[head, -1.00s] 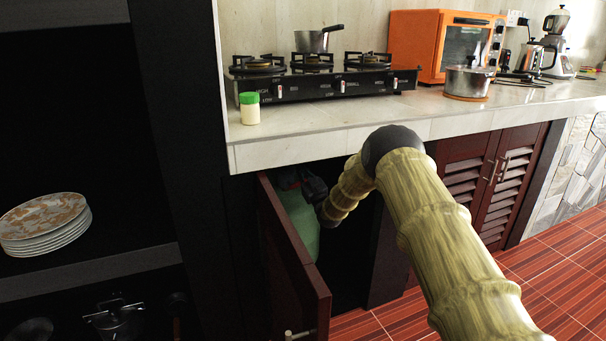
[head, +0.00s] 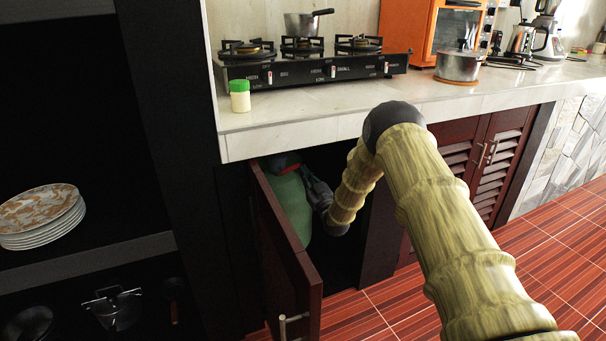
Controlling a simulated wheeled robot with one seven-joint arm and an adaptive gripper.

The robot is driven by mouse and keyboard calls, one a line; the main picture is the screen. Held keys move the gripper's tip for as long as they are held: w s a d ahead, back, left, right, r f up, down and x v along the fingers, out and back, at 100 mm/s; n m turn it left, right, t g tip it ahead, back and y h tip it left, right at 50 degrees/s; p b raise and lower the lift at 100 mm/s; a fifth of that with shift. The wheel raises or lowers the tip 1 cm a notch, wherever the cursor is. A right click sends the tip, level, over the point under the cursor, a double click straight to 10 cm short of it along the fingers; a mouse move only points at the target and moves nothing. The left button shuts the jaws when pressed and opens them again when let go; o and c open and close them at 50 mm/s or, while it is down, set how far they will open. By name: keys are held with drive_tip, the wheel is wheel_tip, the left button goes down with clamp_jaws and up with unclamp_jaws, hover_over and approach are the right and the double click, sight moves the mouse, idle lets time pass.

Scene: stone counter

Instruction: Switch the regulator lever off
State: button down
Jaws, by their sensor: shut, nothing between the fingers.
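A green gas cylinder (head: 293,208) stands in the open cabinet under the counter, partly hidden by the cabinet door (head: 289,255). A dark regulator with some red (head: 280,162) sits on its top, just below the counter's edge. Its lever is too small and dark to make out. My gripper (head: 309,177) is inside the cabinet, beside the upper right of the cylinder and a little below the regulator. It looks shut and empty. Whether its fingertips touch the cylinder or regulator I cannot tell.
The open door bounds the cabinet on the left, and the stone counter (head: 300,135) overhangs it. A gas stove (head: 310,70), a green-lidded jar (head: 240,96) and a pot (head: 458,66) stand on top. Plates (head: 40,218) are on the left shelf.

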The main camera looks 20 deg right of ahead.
drive_tip(key=s+a+f+m+g+h, duration=0.15)
drive_tip(key=s+a+f+g, duration=0.3)
drive_tip(key=s+f, duration=0.8)
drive_tip(key=s+a+f+m+g+h, duration=0.15)
drive_tip(key=s+a+f+g, duration=0.3)
drive_tip(key=s+f, duration=0.8)
drive_tip(key=s+a+f+m+g, duration=0.1)
drive_tip(key=s+f+g, duration=0.2)
drive_tip(key=s, duration=0.7)
drive_tip(key=s+f+g, duration=0.3)
drive_tip(key=s+f, duration=0.1)
drive_tip(key=s, duration=0.6)
drive_tip(key=s+a+f+m+g, duration=0.1)
drive_tip(key=s+f+g, duration=0.2)
drive_tip(key=s, duration=0.7)
drive_tip(key=s+r+g, duration=0.2)
drive_tip(key=s+g, duration=0.1)
drive_tip(key=s, duration=1.2)
wheel_tip(320, 180, up, 32)
drive_tip(key=p, duration=3.1)
drive_tip(key=shift+s+a+g+p, duration=0.2)
drive_tip(key=shift+g+p, duration=0.1)
drive_tip(key=shift+p, duration=0.05)
